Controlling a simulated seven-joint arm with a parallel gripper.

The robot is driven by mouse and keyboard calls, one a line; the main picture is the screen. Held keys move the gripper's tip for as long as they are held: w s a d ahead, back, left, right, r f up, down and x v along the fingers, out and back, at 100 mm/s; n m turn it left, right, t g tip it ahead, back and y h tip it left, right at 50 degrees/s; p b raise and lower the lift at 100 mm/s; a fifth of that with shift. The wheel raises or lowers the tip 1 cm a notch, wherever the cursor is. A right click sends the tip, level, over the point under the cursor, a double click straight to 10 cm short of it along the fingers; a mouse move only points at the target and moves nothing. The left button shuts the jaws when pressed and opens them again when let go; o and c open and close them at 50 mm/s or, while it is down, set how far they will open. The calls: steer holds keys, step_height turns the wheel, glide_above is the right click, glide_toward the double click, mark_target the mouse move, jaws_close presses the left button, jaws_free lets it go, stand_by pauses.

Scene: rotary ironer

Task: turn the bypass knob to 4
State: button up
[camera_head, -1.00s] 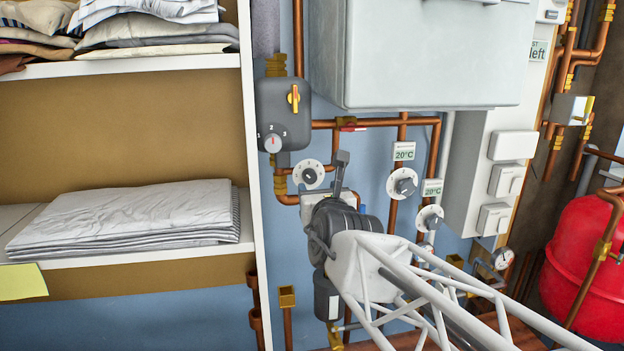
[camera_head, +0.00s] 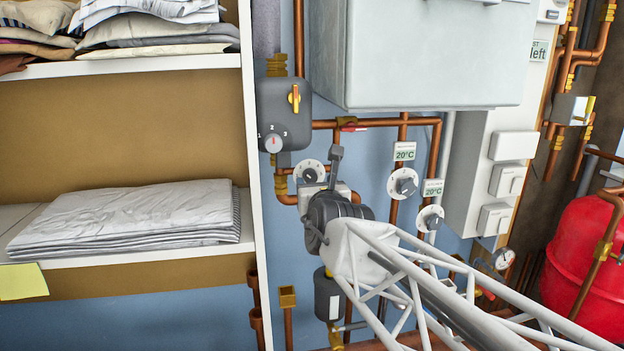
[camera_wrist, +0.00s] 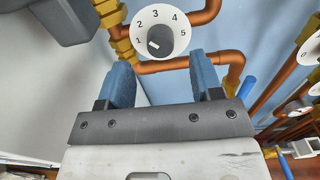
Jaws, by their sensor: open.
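A white round dial marked 1 to 5 with a dark grey knob (camera_wrist: 160,41) is in the upper middle of the wrist view. The white line on the knob points near 1. The dial carries no name that I can read. In the head view the same knob (camera_head: 309,175) is partly covered by my gripper (camera_head: 330,172). In the wrist view my gripper (camera_wrist: 159,68) is open, with its two blue fingers apart and nothing between them. The fingertips lie just below the dial, left and right of it; I cannot tell whether they touch it.
A grey pump (camera_head: 284,112) with a small 1-to-3 knob (camera_head: 273,143) is above left. Copper pipes (camera_wrist: 200,62) run behind the dial. Two similar dials (camera_head: 403,182) are to the right, by 20°C labels. A shelf with linen (camera_head: 130,215) stands at left.

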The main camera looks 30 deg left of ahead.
mark_target(311, 177)
steer(key=shift+x, duration=2.2)
steer(key=c, duration=0.9)
